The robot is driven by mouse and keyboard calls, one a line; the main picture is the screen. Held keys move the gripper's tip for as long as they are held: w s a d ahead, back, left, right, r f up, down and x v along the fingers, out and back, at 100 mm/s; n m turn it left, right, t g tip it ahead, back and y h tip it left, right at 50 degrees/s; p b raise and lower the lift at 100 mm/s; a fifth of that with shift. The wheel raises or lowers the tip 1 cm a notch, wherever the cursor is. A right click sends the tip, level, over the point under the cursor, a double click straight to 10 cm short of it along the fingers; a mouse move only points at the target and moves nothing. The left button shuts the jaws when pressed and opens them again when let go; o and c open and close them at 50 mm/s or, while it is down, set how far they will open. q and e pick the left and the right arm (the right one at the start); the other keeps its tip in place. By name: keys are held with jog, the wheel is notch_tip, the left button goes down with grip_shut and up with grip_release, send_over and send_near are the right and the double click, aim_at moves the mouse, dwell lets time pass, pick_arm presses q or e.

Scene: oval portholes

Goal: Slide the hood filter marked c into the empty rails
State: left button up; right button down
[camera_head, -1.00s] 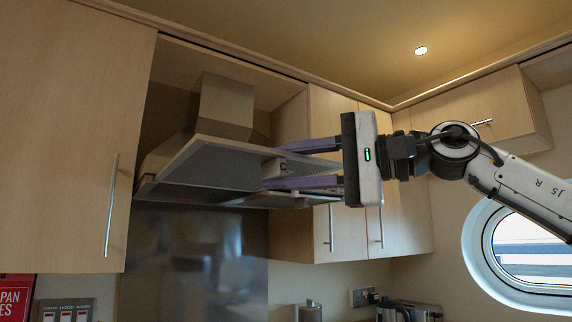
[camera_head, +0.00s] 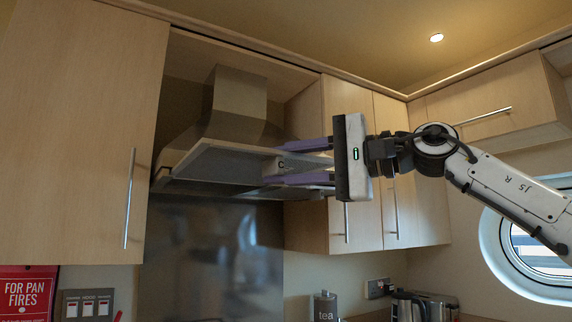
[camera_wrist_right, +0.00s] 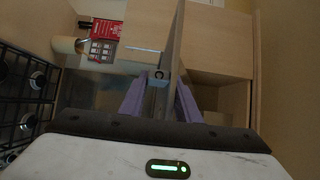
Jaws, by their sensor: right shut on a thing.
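The hood filter marked c (camera_head: 225,163) is a flat grey mesh panel with a pale frame, with the letter on its right end. My right gripper (camera_head: 276,163) is shut on that end, one purple finger above and one below in the picture. In the wrist view the filter (camera_wrist_right: 158,100) shows nearly edge-on between the fingers. The panel is tilted and lies across the underside of the steel range hood (camera_head: 238,95), overlapping it. The rails are hidden, and I cannot tell whether the filter touches them. My left gripper is not in view.
Wall cabinets flank the hood, a tall door (camera_head: 90,130) left and others (camera_head: 350,220) right, close behind my gripper. A steel splashback (camera_head: 210,255) is below. A red fire sign (camera_head: 25,293), switches (camera_head: 88,306), tea canister (camera_head: 325,306) and kettle (camera_head: 410,305) sit lower.

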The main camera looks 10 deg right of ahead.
jog(key=shift+w+a+r, duration=0.1)
jog(key=shift+w+a, duration=0.25)
jog(key=shift+w, duration=0.65)
jog(key=shift+w+a, duration=0.4)
jog(key=shift+w, duration=0.55)
jog(key=shift+w+a+r, duration=0.1)
jog(key=shift+w+a, duration=0.25)
jog(key=shift+w, duration=0.65)
jog(key=shift+w+a+f, duration=0.2)
jog(key=shift+w, duration=0.45)
